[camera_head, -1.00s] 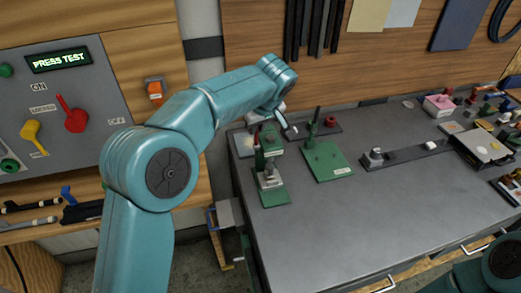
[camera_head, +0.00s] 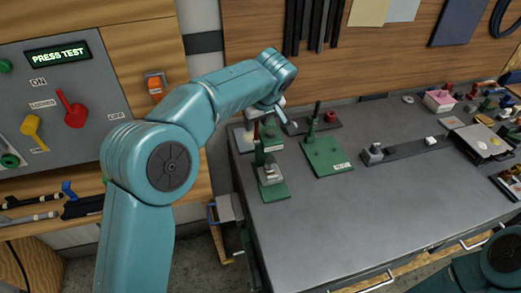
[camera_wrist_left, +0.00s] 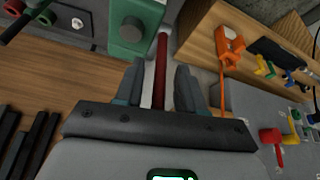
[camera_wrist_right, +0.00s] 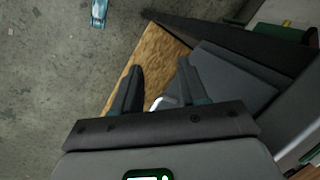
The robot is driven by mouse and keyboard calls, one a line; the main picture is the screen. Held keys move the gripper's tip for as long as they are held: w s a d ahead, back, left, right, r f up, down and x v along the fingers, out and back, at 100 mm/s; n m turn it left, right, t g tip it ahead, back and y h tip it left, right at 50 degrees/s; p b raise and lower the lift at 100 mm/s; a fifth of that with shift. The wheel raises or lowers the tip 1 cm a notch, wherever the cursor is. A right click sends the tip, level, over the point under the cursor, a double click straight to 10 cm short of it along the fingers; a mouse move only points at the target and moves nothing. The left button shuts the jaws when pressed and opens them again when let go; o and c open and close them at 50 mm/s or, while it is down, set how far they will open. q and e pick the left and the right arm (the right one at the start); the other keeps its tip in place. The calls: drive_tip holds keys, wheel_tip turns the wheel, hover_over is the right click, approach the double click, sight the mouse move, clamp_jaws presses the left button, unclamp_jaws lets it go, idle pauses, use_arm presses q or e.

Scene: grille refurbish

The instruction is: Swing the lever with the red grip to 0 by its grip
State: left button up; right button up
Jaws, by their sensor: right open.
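The lever with the red grip shows in the left wrist view as a dark red rod (camera_wrist_left: 162,62) beside a green block. In the head view, its red grip (camera_head: 257,130) stands upright on the green press (camera_head: 271,180) at the table's left end. My left gripper (camera_wrist_left: 160,67) is open, with a finger on each side of the rod in its view. I see gaps beside the rod; I cannot tell how deep it sits between the fingers. The 0 mark cannot be made out. My right gripper (camera_wrist_right: 157,75) is open and empty, low beside the bench.
A second green stand (camera_head: 328,155) is right of the press. A grey slide fixture (camera_head: 405,148) lies farther right. A wall panel (camera_head: 100,85) at the left carries another red lever (camera_head: 73,112) and a yellow one (camera_head: 32,130). The table's front middle is clear.

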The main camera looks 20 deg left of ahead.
use_arm(q)
drive_tip(key=shift+r, duration=0.1)
drive_tip(key=shift+s+d+r+p, duration=0.15)
drive_tip(key=shift+r+p, duration=0.15)
drive_tip(key=shift+r, duration=0.2)
drive_tip(key=p+v, duration=0.3)
drive_tip(key=v, duration=0.4)
drive_tip(key=shift+s+r, duration=0.2)
drive_tip(key=shift+r, duration=0.1)
drive_tip(key=shift+d+f, duration=0.1)
idle(0.9)
